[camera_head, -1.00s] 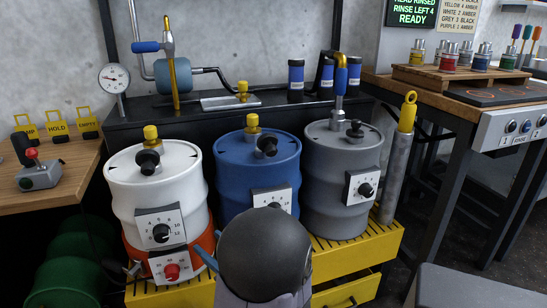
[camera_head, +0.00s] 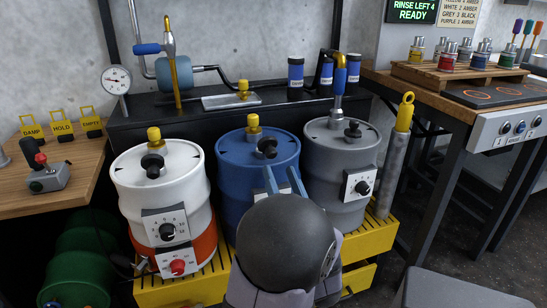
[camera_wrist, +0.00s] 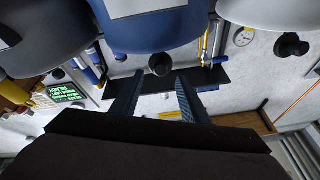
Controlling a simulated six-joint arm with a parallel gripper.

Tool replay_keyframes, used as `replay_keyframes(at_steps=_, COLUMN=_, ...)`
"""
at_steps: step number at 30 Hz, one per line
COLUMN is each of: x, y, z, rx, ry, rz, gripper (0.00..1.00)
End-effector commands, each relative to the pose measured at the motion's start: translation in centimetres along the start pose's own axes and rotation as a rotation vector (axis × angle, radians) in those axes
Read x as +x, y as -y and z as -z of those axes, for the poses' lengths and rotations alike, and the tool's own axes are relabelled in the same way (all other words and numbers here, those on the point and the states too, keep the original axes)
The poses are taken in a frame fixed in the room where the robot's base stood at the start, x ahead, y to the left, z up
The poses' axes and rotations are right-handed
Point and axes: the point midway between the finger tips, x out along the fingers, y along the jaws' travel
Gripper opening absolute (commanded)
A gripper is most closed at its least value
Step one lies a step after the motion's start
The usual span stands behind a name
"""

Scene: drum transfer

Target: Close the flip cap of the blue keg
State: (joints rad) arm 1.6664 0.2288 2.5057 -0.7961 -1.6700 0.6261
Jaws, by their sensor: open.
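The blue keg (camera_head: 228,178) stands between a white keg and a grey keg. On its lid are a black cap (camera_head: 267,147), which looks tilted, and a yellow plug (camera_head: 253,130) behind it. I cannot tell exactly how far the cap is tipped. My gripper (camera_head: 284,178) is open and empty, in front of the blue keg's right side, below the black cap and apart from it. The wrist view, which looks upside down, shows the two fingers apart with the black cap (camera_wrist: 160,64) beyond and between them. My arm hides the keg's front dial.
The white keg (camera_head: 140,200) and the grey keg (camera_head: 325,190) stand close on both sides, each with a black cap. The kegs rest on a yellow slatted platform (camera_head: 370,235). A grey cylinder with a yellow ring handle (camera_head: 396,165) stands at the right.

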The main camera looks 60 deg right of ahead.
Motion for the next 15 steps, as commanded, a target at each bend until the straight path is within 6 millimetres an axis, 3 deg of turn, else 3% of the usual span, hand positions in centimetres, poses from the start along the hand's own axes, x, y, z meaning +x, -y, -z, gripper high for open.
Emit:
replay_keyframes(at_steps=9, x=4.1, y=0.2, z=-0.1, rx=0.001, ry=0.000, rz=0.005, gripper=0.41)
replay_keyframes(at_steps=15, x=5.8, y=0.1, z=-0.1, rx=0.000, ry=0.000, rz=0.003, gripper=0.41)
